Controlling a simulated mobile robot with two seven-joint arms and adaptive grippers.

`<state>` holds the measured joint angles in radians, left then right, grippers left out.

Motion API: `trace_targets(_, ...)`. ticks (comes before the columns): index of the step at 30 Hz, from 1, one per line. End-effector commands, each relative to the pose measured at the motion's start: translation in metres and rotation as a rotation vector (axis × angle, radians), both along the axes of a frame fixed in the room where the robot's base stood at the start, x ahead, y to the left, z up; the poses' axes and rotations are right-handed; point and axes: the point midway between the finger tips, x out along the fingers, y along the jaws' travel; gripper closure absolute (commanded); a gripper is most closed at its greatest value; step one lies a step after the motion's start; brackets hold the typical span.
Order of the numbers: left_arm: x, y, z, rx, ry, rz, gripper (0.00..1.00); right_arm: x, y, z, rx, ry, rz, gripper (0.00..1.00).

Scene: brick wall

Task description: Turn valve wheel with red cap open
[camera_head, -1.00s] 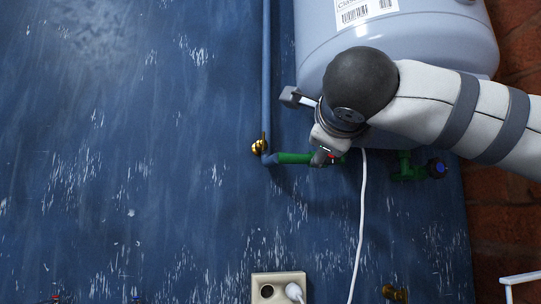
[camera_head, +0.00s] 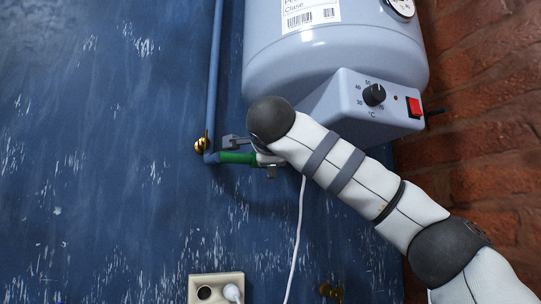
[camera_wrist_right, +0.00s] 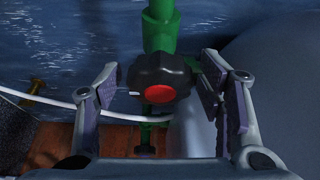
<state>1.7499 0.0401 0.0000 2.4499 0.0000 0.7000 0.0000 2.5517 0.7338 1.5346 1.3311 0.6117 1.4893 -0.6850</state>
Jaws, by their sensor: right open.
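The valve wheel (camera_wrist_right: 150,70) is black with a round red cap (camera_wrist_right: 159,94), seen in the right wrist view on a green pipe (camera_wrist_right: 159,27). My right gripper (camera_wrist_right: 160,72) is open, with one finger on each side of the wheel. I cannot tell whether the fingers touch it. In the head view my right gripper (camera_head: 256,150) is at the end of the green pipe (camera_head: 238,158), under the boiler. The wheel is hidden there behind my gripper and wrist. My left gripper is not in view.
The grey-blue boiler (camera_head: 335,45) with a temperature dial (camera_head: 374,95) and red switch (camera_head: 414,106) hangs just above my right arm. A blue pipe (camera_head: 214,75) with a brass fitting (camera_head: 201,146) is at the left. A white cable (camera_head: 298,230) hangs below, near a socket (camera_head: 207,291).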

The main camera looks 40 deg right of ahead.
Motion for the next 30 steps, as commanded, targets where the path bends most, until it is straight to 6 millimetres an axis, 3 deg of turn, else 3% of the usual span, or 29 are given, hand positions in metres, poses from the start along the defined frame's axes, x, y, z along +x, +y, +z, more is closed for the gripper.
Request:
trace_targets(6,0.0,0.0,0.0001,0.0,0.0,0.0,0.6,0.0002,0.0,0.0002,0.0,0.0,0.0,0.4)
trace_targets(12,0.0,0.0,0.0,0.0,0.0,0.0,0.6,0.0002,0.0001,0.0001,0.0,0.0,0.0,0.85)
trace_targets(22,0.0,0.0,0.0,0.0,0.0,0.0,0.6,0.0001,0.0002,0.0001,-0.032,0.01,0.001,0.86)
trace_targets(30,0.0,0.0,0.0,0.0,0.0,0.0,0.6,-0.0005,-0.0001,0.0003,-0.189,0.058,0.0,0.86)
